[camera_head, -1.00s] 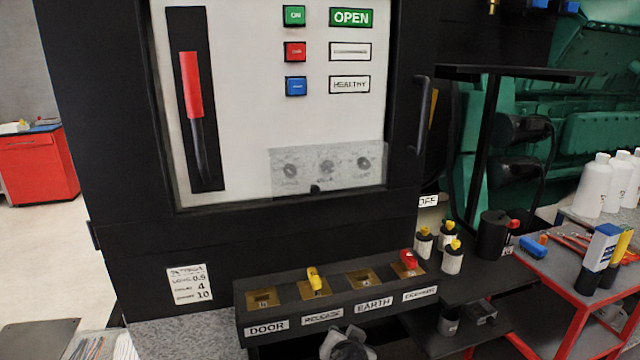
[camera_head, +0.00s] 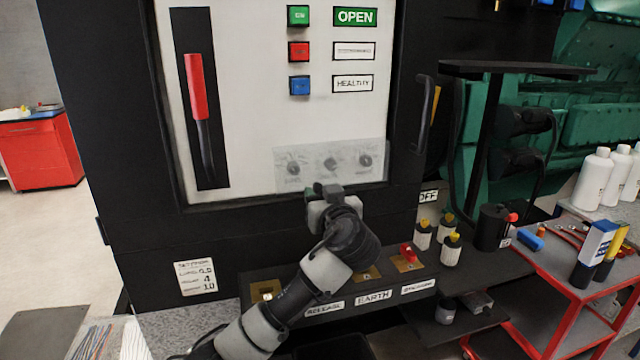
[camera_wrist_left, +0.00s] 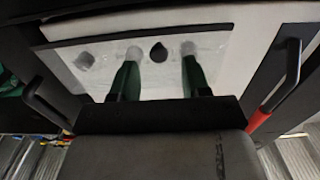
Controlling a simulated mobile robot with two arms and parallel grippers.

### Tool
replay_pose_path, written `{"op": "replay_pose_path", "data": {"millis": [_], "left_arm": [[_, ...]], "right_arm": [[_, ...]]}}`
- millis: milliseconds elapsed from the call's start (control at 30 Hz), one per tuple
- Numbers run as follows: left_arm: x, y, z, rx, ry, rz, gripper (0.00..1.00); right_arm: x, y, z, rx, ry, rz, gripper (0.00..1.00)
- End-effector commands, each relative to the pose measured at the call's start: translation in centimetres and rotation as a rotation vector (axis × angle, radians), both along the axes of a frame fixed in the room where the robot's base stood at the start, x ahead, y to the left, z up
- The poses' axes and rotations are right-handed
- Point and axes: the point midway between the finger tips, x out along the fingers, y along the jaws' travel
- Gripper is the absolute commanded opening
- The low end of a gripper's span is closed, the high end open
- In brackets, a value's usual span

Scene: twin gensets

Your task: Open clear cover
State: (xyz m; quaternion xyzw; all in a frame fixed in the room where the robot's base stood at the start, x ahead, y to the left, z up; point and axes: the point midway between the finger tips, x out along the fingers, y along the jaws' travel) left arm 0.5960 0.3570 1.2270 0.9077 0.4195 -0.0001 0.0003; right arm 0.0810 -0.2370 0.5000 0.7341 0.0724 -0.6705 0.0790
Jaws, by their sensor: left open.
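The clear cover (camera_head: 348,174) is a see-through sheet lying over a row of three round knobs, low on the white panel. It appears shut. In the left wrist view the cover (camera_wrist_left: 110,58) fills the top, with a small dark tab (camera_wrist_left: 158,52) at its edge. My left gripper (camera_head: 325,188) is at the cover's lower edge, open, with no object held. In the left wrist view its two green fingers (camera_wrist_left: 160,68) stand either side of the dark tab, apart from each other. Whether they touch the cover cannot be told. My right gripper is not in view.
A red-handled lever (camera_head: 197,95) is at the panel's left, with buttons (camera_head: 299,50) above the cover. A dark door handle (camera_head: 427,112) sticks out at right. A key box (camera_head: 262,310) juts out below. A red cart (camera_head: 560,290) stands right.

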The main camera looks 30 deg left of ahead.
Motion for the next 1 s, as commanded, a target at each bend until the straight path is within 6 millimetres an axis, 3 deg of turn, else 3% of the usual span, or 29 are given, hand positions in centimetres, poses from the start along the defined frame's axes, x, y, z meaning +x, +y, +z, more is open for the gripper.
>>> {"op": "replay_pose_path", "data": {"millis": [200,533,833,1000], "left_arm": [[1.5,1.7,0.0,0.001,0.001,-0.001,0.47],[1.7,1.9,-0.1,0.0,0.001,-0.002,0.47],[1.7,1.9,-0.1,0.0,0.001,-0.002,0.01],[1.7,1.9,-0.1,0.0,0.001,-0.002,0.0]], "right_arm": [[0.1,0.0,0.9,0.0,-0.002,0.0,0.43],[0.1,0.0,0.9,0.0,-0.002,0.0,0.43],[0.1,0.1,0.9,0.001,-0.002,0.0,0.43],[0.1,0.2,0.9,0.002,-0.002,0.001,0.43]]}}
